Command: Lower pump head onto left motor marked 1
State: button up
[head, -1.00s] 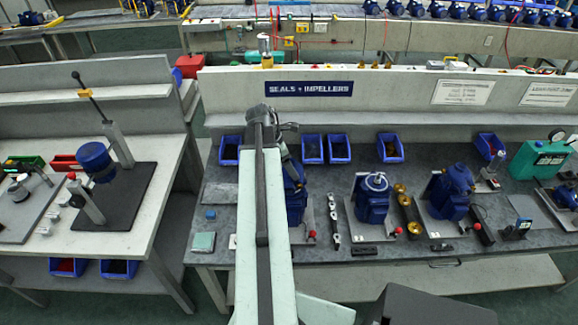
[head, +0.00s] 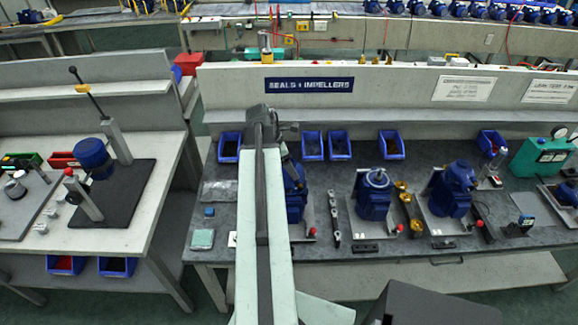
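A blue unit (head: 295,200) stands on a light plate at the left of the grey bench, partly hidden behind my arm. I cannot read a number on it, nor tell the motor from a pump head there. A grey wrist part of my arm slopes down to its top. The fingers of my gripper are hidden, so I cannot see whether they hold anything. A middle blue motor (head: 374,200) stands upright with a silver round top. A right blue unit (head: 449,194) has a bulky blue top part.
Small blue bins (head: 340,145) line the back of the bench below the sign (head: 310,85). Brass parts (head: 408,205) and red-knobbed items stand between the plates. A green box with a gauge (head: 541,155) is at the right. A left table (head: 150,215) holds a lever press.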

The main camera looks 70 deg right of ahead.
jog(key=shift+f+b, duration=0.6)
jog(key=shift+f, duration=0.05)
jog(key=o, duration=1.5)
jog(key=shift+w+r, duration=0.1)
notch_tip(320, 180, up, 9)
jog(key=p, duration=0.9)
